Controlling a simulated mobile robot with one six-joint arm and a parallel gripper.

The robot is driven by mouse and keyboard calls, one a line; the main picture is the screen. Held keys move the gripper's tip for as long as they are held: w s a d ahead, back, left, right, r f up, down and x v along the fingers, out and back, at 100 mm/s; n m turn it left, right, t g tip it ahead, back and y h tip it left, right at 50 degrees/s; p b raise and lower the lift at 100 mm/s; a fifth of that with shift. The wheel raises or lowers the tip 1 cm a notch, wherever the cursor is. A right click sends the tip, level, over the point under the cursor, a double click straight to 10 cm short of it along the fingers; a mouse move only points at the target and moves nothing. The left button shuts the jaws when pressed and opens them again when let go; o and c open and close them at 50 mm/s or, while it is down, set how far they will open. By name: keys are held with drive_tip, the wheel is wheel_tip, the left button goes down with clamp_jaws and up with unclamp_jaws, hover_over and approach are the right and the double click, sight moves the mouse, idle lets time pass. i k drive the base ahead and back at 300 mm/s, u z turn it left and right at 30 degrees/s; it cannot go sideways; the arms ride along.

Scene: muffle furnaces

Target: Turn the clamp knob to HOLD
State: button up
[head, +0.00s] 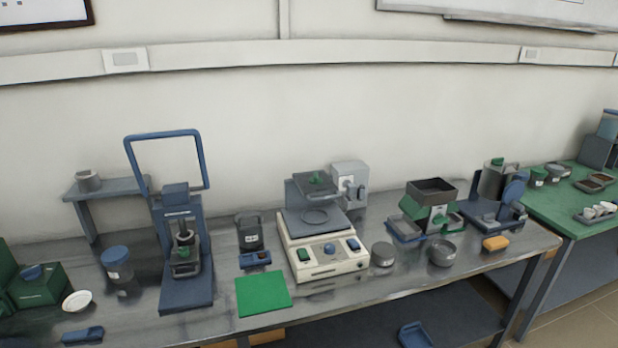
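I cannot tell for sure which control is the clamp knob, and no HOLD marking is readable. A cream device (325,268) in the middle of the bench has a row of controls: a green one (303,254) at left, a blue knob (329,248) in the middle and a blue one (353,243) at right. My gripper is not in view.
A green-topped table (560,215) adjoins at right. Bare bench shows near the front right.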

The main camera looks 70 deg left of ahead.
sight(315, 180)
drive_tip(key=z, duration=0.1)
drive_tip(key=k, duration=0.95)
drive_tip(key=u, duration=2.05)
drive_tip(key=i, duration=0.95)
drive_tip(key=u, duration=0.1)
